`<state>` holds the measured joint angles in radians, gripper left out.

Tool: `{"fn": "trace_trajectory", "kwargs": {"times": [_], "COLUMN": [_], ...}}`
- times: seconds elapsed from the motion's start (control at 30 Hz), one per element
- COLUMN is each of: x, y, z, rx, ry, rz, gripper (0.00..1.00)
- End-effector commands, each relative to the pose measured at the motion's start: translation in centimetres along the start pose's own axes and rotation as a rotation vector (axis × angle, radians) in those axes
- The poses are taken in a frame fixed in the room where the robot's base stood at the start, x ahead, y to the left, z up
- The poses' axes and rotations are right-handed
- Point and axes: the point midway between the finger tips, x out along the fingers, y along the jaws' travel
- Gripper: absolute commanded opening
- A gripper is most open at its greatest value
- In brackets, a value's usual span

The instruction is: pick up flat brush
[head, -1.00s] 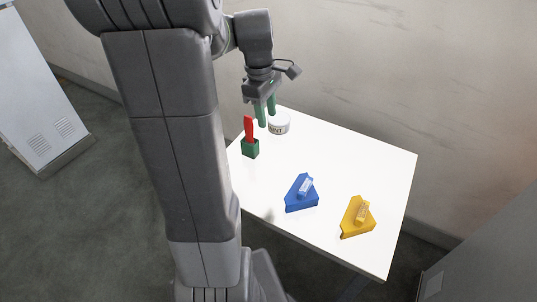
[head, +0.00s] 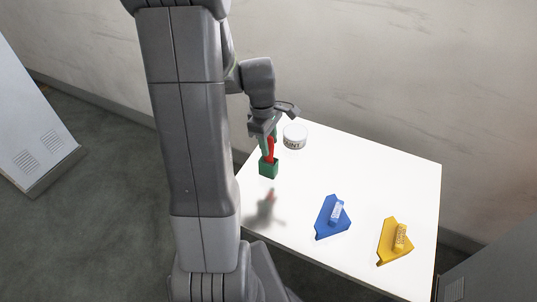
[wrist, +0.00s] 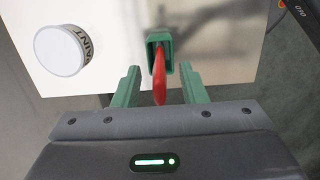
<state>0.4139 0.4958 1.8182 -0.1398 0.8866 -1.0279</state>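The flat brush shows as a red handle (head: 270,150) standing upright in a small green holder (head: 268,169) near the table's left edge. Its lower end is hidden in the holder. In the wrist view the red handle (wrist: 159,80) rises from the green holder (wrist: 160,45) and lies between my gripper's two green fingers. My gripper (wrist: 158,88) is open, with a gap on each side of the handle. In the head view my gripper (head: 269,138) is low over the holder, and its fingers partly overlap the handle.
A white paint can (head: 294,137) stands close behind and right of the holder; it also shows in the wrist view (wrist: 62,50). A blue dispenser (head: 331,222) and a yellow dispenser (head: 393,243) sit farther right on the white table (head: 370,170).

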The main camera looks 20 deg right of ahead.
Motion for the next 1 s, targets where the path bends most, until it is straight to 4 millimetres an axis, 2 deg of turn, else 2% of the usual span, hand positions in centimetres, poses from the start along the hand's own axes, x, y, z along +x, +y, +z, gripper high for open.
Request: {"fn": "trace_trajectory", "kwargs": {"times": [0.17, 0.4, 0.47, 0.6, 0.87, 1.0], "x": [1.7, 1.9, 1.9, 1.8, 1.8, 1.2], "y": [0.0, 0.1, 0.1, 0.1, 0.1, 0.1], "z": [0.0, -0.1, -0.1, -0.1, -0.1, 0.0], "rx": [-0.001, -0.001, -0.001, -0.001, -0.001, 0.0], "ry": [0.0, 0.0, 0.0, 0.0, 0.0, 0.002], "rz": [0.0, 0.001, 0.001, 0.002, 0.002, 0.005], "gripper": [0.39, 0.39, 0.29, 0.01, 0.0, 0.0]}}
